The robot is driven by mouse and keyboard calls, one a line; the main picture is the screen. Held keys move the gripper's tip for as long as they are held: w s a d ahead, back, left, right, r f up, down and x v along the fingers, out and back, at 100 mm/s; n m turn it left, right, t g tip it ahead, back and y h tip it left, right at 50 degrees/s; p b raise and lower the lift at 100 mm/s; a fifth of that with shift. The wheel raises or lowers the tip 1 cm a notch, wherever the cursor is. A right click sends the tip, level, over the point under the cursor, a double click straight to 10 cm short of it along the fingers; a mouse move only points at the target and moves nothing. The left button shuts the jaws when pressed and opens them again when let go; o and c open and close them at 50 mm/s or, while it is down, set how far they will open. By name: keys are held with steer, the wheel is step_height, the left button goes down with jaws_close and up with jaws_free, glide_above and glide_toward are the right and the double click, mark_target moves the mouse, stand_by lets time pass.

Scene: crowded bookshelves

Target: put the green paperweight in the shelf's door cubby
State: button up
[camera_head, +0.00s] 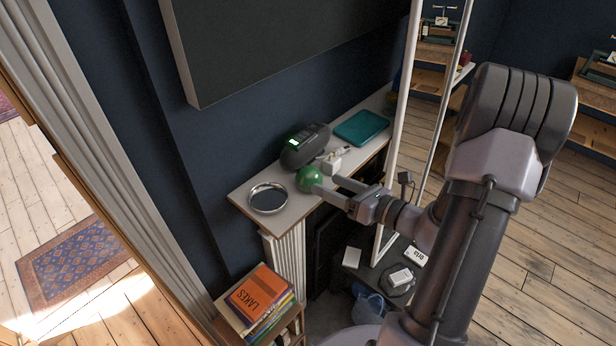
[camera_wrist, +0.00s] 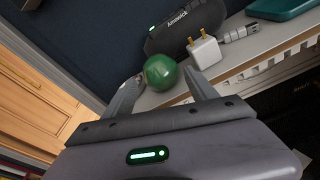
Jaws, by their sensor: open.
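The green paperweight (camera_head: 309,179) is a shiny round ball on the white mantel-like ledge, near its front edge. It also shows in the wrist view (camera_wrist: 160,71), just beyond and between my fingertips. My gripper (camera_head: 332,186) is open, with its two fingers pointing at the ball. In the wrist view, the fingers (camera_wrist: 160,88) lie either side of the ball's near side. I cannot tell whether either finger touches it. I cannot make out a shelf's door cubby for certain; a wooden panelled front (camera_wrist: 40,75) shows at the left of the wrist view.
On the ledge (camera_head: 244,193), a round metal dish (camera_head: 268,198) lies left of the ball. A dark speaker-like device (camera_head: 304,146), a white plug adapter (camera_head: 329,163) and a teal case (camera_head: 361,127) are behind and right. Stacked books (camera_head: 262,298) stand below left. Upright white poles (camera_head: 404,90) rise beside my arm.

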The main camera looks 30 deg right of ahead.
mark_target(319, 179)
steer(key=x, duration=0.5)
steer(key=shift+w+a+p, duration=0.1)
steer(key=shift+w+p, duration=0.2)
steer(key=shift+w, duration=0.15)
steer(key=shift+s+r, duration=0.1)
steer(key=shift+s, duration=0.1)
steer(key=shift+c, duration=0.7)
jaws_close()
